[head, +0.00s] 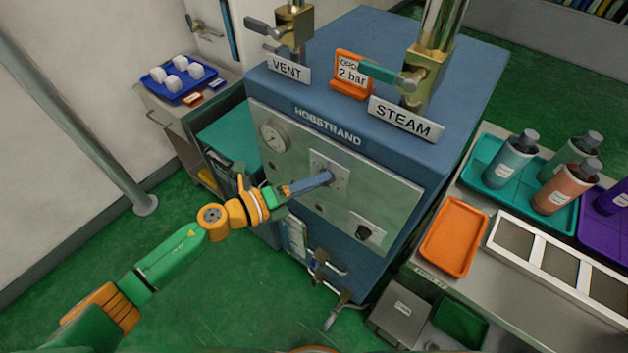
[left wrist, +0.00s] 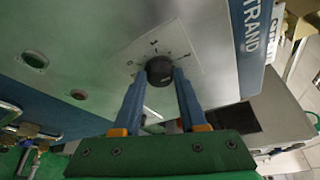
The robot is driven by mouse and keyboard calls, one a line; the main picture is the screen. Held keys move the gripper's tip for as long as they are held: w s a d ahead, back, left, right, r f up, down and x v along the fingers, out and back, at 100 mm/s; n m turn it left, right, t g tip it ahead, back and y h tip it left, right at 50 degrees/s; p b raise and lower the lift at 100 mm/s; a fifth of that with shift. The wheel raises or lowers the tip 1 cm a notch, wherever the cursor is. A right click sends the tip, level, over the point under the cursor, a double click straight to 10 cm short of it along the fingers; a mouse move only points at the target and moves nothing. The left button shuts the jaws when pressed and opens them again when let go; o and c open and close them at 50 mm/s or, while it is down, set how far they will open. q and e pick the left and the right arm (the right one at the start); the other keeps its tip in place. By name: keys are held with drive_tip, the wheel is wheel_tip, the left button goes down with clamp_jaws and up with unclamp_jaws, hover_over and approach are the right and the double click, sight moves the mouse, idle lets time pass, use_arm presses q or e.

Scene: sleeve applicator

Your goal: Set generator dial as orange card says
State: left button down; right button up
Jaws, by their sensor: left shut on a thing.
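The generator is a blue machine marked HOBSTRAND (head: 328,126) with a pale front panel. An orange card (head: 352,74) stands on its top; its lower line reads "2 bar" and its upper line is too small to read surely. The black dial (left wrist: 159,70) sits on a light plate (left wrist: 172,47) with marks around it; I cannot read the marks or the dial's setting. My left gripper (head: 324,179) reaches the plate from the lower left. In the left wrist view its two blue fingers are shut on the dial, one on each side. The gripper mostly hides the dial in the head view.
A round gauge (head: 272,137) is at the panel's upper left, and a black knob (head: 366,233) at its lower right. VENT (head: 287,69) and STEAM (head: 404,119) signs stand beside brass valves on top. A side table at right holds bottles and an orange tray (head: 454,237).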

use_arm(q)
drive_tip(key=shift+c, duration=2.2)
unclamp_jaws()
drive_tip(key=b+v, duration=0.1)
drive_tip(key=v, duration=0.6)
drive_tip(key=shift+b, duration=0.35)
